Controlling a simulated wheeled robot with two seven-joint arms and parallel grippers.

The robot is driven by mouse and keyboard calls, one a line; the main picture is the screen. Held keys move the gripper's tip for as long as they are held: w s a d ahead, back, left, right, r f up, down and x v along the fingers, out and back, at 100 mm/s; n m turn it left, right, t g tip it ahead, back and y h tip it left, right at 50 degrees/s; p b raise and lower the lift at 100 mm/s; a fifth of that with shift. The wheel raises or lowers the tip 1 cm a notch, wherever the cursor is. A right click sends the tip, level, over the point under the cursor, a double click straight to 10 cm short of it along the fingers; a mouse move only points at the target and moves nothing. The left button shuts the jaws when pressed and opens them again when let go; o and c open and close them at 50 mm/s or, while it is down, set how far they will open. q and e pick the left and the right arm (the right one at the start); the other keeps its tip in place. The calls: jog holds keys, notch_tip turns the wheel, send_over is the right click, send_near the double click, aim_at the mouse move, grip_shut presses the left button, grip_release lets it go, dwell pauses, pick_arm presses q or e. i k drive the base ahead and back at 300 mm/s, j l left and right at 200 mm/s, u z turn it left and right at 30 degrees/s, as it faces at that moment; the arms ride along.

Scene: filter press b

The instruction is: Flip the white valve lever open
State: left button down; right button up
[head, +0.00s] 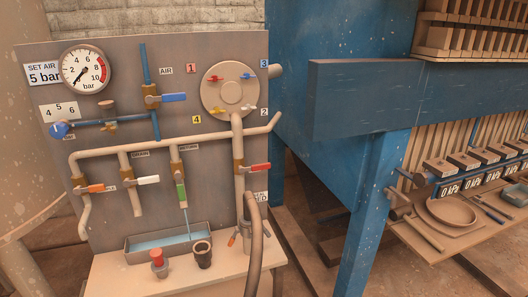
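A white valve lever (148,180) is on the grey panel, on a brass valve in a short vertical pipe below the long beige pipe. It lies roughly horizontal, across its pipe, with its handle to the right. A second, much smaller white handle (249,107) sits at the lower right of the round beige disc (229,92), near the label 2. Neither of my grippers shows in the head view, so whether they are open or shut is hidden.
Close to the white lever are an orange lever (94,188), a downturned green lever (181,194) and a red lever (260,168). A blue lever (173,97) sits higher. A trough (168,243) and dark cup (203,254) are below. A hose (254,240) rises at front right.

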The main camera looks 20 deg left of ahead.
aim_at(154, 179)
jog(key=u, duration=1.25)
